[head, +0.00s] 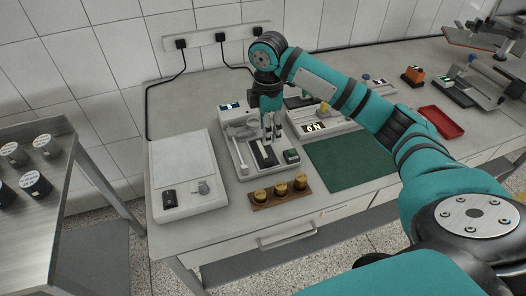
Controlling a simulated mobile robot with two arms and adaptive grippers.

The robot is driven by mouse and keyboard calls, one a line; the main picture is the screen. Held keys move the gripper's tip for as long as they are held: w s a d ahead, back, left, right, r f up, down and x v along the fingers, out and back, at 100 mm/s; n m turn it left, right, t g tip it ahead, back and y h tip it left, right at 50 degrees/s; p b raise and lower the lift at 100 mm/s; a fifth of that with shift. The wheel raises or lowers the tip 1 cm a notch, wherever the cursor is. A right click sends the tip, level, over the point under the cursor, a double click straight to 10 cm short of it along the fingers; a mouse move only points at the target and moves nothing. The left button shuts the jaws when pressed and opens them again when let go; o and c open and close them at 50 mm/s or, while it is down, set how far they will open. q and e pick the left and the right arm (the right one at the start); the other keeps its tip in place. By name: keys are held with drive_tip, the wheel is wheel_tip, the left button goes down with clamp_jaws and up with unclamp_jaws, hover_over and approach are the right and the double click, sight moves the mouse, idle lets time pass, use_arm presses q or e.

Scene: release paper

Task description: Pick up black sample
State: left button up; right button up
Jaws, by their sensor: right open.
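My right gripper (272,138) points down over the grey tray device (236,166) on the bench. Its fingers are apart, with nothing visible between them. A black block (263,156) lies in this tray just below and left of the fingertips. Which black piece is the sample cannot be told for sure. My left gripper is out of view.
A wooden holder with brass weights (281,190) stands in front of the tray. A green mat (350,160) lies to the right, largely clear. A white device with a display (315,127) is behind it.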

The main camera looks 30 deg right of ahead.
hover_over(268, 160)
drive_tip(key=f, duration=0.5)
drive_tip(key=shift+s+a+f+p, duration=0.2)
drive_tip(key=shift+f+p, duration=0.1)
drive_tip(key=shift+p, duration=0.1)
drive_tip(key=shift+w+f, duration=0.2)
drive_tip(key=shift+f, duration=0.9)
drive_tip(key=shift+f+p, duration=0.3)
drive_tip(key=f, duration=0.2)
drive_tip(key=f+p, duration=0.1)
drive_tip(key=shift+w+d+f, duration=0.1)
drive_tip(key=shift+d+f, duration=0.1)
drive_tip(key=shift+f, duration=0.6)
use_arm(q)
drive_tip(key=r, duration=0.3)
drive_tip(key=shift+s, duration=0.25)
use_arm(e)
clamp_jaws()
